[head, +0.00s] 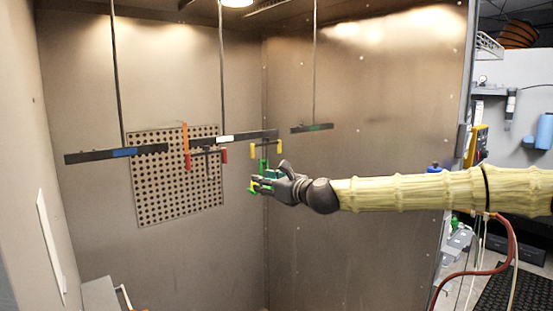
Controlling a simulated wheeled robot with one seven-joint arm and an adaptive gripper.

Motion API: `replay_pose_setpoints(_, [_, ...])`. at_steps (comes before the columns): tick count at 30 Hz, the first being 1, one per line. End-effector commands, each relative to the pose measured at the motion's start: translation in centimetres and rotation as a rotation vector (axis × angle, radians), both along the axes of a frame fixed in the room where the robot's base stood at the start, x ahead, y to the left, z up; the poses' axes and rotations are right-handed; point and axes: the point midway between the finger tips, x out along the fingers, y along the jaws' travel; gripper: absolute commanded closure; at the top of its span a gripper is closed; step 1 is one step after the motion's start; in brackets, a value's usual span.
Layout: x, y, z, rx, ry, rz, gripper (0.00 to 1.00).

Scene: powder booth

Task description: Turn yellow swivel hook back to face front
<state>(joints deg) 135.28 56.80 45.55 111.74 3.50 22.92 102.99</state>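A small hook piece with yellow ends (279,148) hangs below the right end of the white-marked bar, near the booth's back corner. I take it for the yellow swivel hook; its facing is too small to tell. My gripper (264,182) reaches in from the right and points left, just below this piece. Green parts (264,164) show above and around its fingers, and a small yellow bit shows at the fingertips. I cannot tell whether the fingers are shut on anything, or whether the green parts hang from the hook.
Dark bars hang on thin rods: one marked blue (123,153), one marked white (225,139), one marked green (315,127). A red-ended hook piece (224,156) and an orange upright piece (186,146) hang left of my gripper. A perforated panel (160,190) is behind. Space below is clear.

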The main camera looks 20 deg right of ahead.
Motion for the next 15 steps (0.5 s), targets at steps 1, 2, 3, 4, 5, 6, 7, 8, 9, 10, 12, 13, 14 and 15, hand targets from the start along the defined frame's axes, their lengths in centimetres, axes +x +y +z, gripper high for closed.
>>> replay_pose_setpoints(1, [0.0,-1.0,2.1,0.04,-0.012,-0.012,0.64])
replay_pose_setpoints(2, [0.0,-1.5,3.0,0.061,-0.016,-0.016,0.64])
replay_pose_setpoints(3, [0.0,-1.9,3.9,0.084,-0.022,-0.021,0.64])
replay_pose_setpoints(4, [0.0,-2.3,4.5,0.099,-0.025,-0.024,0.64])
replay_pose_setpoints(5, [0.0,-2.6,5.0,0.111,-0.028,-0.027,0.64])
replay_pose_setpoints(6, [0.0,-2.9,5.5,0.124,-0.032,-0.03,0.64])
replay_pose_setpoints(7, [0.0,-3.0,5.8,0.131,-0.033,-0.031,0.64])
replay_pose_setpoints(8, [0.0,-3.1,6.1,0.137,-0.034,-0.032,0.64])
replay_pose_setpoints(9, [0.1,-3.1,6.2,0.141,-0.035,-0.032,0.64])
replay_pose_setpoints(10, [0.2,-3.1,6.3,0.143,-0.036,-0.033,0.64])
replay_pose_setpoints(12, [0.7,-2.9,6.2,0.142,-0.034,-0.032,0.64])
replay_pose_setpoints(13, [0.9,-2.7,6.2,0.142,-0.033,-0.031,0.64])
replay_pose_setpoints(14, [1.3,-2.6,6.2,0.142,-0.033,-0.031,0.64])
replay_pose_setpoints(15, [1.7,-2.5,6.2,0.142,-0.034,-0.032,0.64])
